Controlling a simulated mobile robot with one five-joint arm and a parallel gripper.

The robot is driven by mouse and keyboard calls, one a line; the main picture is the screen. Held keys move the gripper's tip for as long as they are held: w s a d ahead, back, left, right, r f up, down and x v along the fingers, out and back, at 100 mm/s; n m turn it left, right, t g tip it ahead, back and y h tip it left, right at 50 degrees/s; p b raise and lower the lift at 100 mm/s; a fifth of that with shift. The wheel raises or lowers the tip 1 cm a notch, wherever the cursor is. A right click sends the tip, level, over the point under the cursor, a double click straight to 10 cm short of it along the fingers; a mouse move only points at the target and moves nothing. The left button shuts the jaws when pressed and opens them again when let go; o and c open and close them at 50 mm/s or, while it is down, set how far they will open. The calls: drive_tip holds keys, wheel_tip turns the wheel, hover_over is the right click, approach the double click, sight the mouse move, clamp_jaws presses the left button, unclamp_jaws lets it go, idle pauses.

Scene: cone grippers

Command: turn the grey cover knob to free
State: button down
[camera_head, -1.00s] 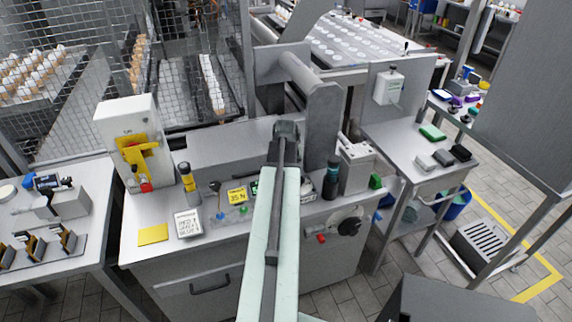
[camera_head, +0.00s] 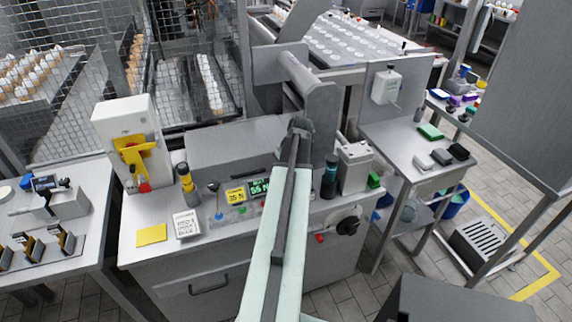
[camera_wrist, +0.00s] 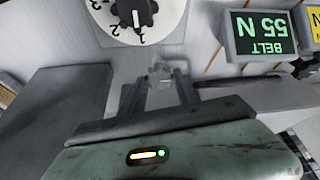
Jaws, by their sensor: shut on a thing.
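A small grey knob (camera_wrist: 160,70) shows in the wrist view, between the two fingertips and just below a white dial. My gripper (camera_wrist: 160,84) is shut on it, with a dark finger on each side. The knob's lower part and any free mark on it are hard to make out. In the head view, my arm reaches over the machine's bench to the grey housing, and the arm's end hides the knob and fingertips.
The white dial (camera_wrist: 138,18) with a black pointer knob sits close above my fingers. A green "BELT 55 N" display (camera_wrist: 263,34) is to the right, with a yellow label (camera_wrist: 312,24) beside it. A yellow-handled switch box (camera_head: 128,145) stands left on the bench.

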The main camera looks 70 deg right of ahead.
drive_tip(key=shift+w, duration=0.1)
drive_tip(key=c, duration=0.9)
unclamp_jaws()
drive_tip(key=p+v, duration=0.7)
drive_tip(key=shift+r, duration=0.35)
drive_tip(key=shift+a, duration=0.1)
